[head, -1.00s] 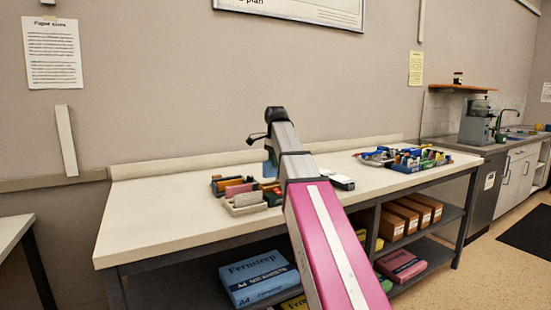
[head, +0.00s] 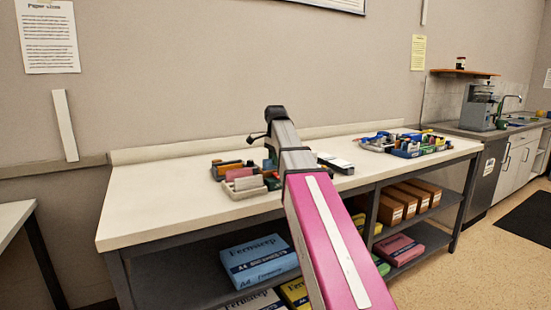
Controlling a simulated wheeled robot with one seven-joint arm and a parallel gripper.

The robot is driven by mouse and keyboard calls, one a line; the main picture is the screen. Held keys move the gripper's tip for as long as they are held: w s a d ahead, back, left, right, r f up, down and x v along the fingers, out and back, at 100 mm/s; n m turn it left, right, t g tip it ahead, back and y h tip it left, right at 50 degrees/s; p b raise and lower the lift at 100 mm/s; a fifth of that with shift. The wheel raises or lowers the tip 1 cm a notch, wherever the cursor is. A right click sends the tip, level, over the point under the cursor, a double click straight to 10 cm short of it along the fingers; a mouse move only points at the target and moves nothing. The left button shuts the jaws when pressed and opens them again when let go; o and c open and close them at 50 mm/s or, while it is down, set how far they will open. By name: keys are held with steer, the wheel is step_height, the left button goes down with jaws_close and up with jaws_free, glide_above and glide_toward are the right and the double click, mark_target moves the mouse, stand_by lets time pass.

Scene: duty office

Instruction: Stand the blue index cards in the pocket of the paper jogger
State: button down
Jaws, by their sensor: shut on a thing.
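My gripper (head: 271,148) hangs under the dark wrist over the middle of the bench, mostly hidden by my own arm. Its fingers cannot be made out. A small patch of blue, seemingly the blue index cards (head: 268,162), shows just left of the arm below the wrist, shut in the gripper; most of it is hidden. I cannot surely tell the paper jogger among the small things on the bench. A pale grey holder (head: 244,188) stands left of the arm, but its pocket is too small to make out.
Orange and pink pieces (head: 240,174) stand beside the grey holder. A white-topped dark item (head: 336,163) lies right of the arm. The bench's left part (head: 150,200) is clear.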

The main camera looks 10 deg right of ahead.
stand_by(0.3)
steer(key=c, duration=1)
jaws_free()
steer(key=shift+r, duration=4.55)
steer(key=shift+s, duration=0.1)
